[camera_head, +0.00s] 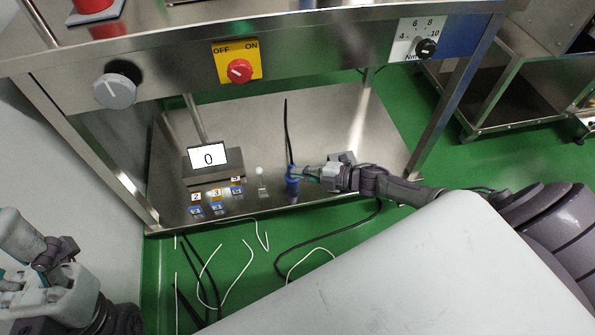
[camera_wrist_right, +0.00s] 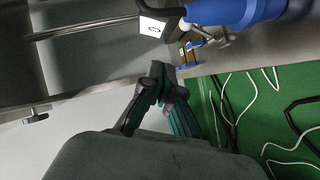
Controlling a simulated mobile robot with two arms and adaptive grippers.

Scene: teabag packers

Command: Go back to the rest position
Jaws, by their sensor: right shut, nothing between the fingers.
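My right gripper (camera_head: 302,173) is over the lower steel shelf in the head view, close beside a blue upright tool (camera_head: 292,186) with a black cable. I cannot tell whether they touch. In the right wrist view, the fingers of this gripper (camera_wrist_right: 161,72) are together with nothing between them, and the blue tool (camera_wrist_right: 235,12) is beyond them at the top. Part of my left arm shows at the lower left of the head view. Its gripper (camera_head: 12,284) is partly cut off by the picture's edge, and its fingers cannot be made out.
The steel shelf (camera_head: 345,115) holds a display (camera_head: 208,157) reading 0, small numbered blue switches (camera_head: 217,208) and a white-knobbed lever (camera_head: 261,178). A steel beam (camera_head: 170,64) with knobs and a red switch (camera_head: 240,71) runs above. Loose cables lie on the green floor (camera_head: 255,260).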

